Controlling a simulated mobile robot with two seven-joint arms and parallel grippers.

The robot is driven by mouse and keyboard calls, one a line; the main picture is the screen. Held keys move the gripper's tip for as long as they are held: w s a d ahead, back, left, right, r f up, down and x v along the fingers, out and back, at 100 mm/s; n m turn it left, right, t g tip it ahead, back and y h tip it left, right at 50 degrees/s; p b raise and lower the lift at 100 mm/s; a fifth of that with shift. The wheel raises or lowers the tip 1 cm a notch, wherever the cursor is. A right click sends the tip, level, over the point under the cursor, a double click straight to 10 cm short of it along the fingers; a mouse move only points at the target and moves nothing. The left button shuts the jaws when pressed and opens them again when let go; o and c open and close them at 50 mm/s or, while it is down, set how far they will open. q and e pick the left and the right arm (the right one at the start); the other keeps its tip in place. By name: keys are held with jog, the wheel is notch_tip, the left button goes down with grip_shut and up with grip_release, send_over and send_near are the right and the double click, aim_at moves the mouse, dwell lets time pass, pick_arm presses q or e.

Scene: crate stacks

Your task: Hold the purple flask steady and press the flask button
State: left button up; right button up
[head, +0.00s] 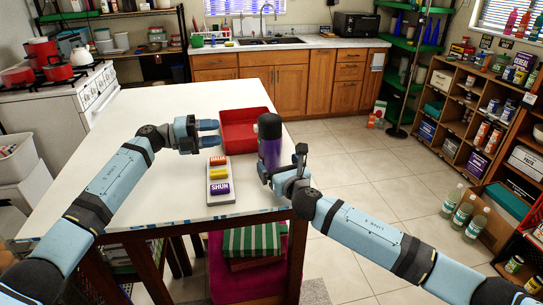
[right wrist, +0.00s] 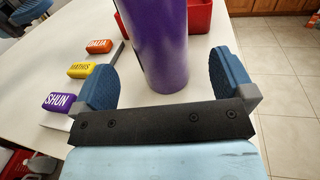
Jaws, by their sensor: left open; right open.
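The purple flask (head: 269,155) stands upright on the white table near its right edge, with a dark cap on top. No button can be made out on it. My right gripper (head: 281,161) is open at the flask's near side. In the right wrist view the flask (right wrist: 160,45) rises between its two spread blue fingers (right wrist: 165,76), with a gap visible on each side. My left gripper (head: 211,133) is open and empty above the table, left of the flask, with its fingers pointing right towards it.
A red tray (head: 228,145) lies behind the flask. A pale board (head: 221,197) with orange, yellow and purple name blocks lies left of the flask, near the front edge. The table's left part is clear. Tiled floor (head: 380,150) lies beyond the right edge.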

aim_at(274, 160)
jog(key=x, duration=0.6)
jog(key=shift+w+a, duration=0.1)
jog(key=c, duration=1)
pick_arm(q)
jog(key=shift+c, duration=0.6)
pick_arm(e)
jog(key=shift+c, duration=1)
pick_arm(q)
grip_shut()
